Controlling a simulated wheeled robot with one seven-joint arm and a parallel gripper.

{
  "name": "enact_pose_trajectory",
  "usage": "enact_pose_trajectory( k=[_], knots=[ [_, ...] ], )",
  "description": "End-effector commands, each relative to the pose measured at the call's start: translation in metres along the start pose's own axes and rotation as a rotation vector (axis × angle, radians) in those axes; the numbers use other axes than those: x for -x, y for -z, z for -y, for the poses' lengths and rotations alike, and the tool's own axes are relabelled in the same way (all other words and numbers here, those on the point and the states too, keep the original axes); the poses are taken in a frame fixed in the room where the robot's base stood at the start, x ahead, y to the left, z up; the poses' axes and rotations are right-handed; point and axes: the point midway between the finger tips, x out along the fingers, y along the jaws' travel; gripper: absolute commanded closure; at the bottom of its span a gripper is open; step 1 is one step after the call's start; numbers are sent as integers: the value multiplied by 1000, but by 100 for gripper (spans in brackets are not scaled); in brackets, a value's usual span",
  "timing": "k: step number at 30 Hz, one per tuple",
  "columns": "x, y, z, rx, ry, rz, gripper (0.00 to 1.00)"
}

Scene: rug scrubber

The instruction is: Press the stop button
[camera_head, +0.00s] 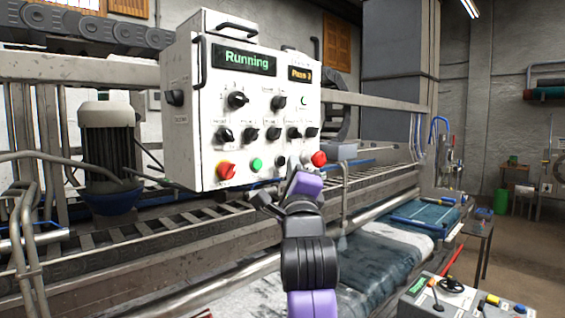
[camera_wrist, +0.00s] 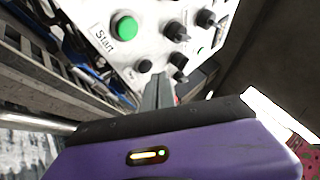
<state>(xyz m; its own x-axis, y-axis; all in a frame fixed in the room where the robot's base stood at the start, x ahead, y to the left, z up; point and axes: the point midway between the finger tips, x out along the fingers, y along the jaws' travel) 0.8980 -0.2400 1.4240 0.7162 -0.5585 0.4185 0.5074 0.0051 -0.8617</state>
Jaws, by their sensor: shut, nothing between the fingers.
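The white control box (camera_head: 200,130) shows "Running" on its green display (camera_head: 244,59). A red knob with yellow (camera_head: 226,169), a green button (camera_head: 256,164) and a red mushroom button (camera_head: 319,158) sit along its lower edge. No stop label is readable. In the wrist view the green button (camera_wrist: 126,27) is labelled "Start". My gripper (camera_wrist: 160,82) is shut and empty, pointing at the panel's lower part. A red part (camera_wrist: 177,98) shows just beside the fingers, mostly hidden by them. In the head view my purple gripper (camera_head: 304,184) is just below the red mushroom button; contact cannot be judged.
Several black knobs (camera_head: 237,100) cover the panel, and a smaller display (camera_head: 300,74) reads "Pass 3". A conveyor with rug (camera_head: 375,258) runs below the box. A second control console (camera_head: 460,297) stands at the lower right. Open floor lies at the right.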

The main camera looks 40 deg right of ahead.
Motion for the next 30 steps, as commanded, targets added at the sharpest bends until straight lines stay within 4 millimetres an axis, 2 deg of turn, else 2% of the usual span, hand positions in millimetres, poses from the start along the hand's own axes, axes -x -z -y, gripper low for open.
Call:
enact_pose_trajectory(
  k=[30],
  knots=[
    [-5,-4,-5,-1,0,1,100]
  ],
)
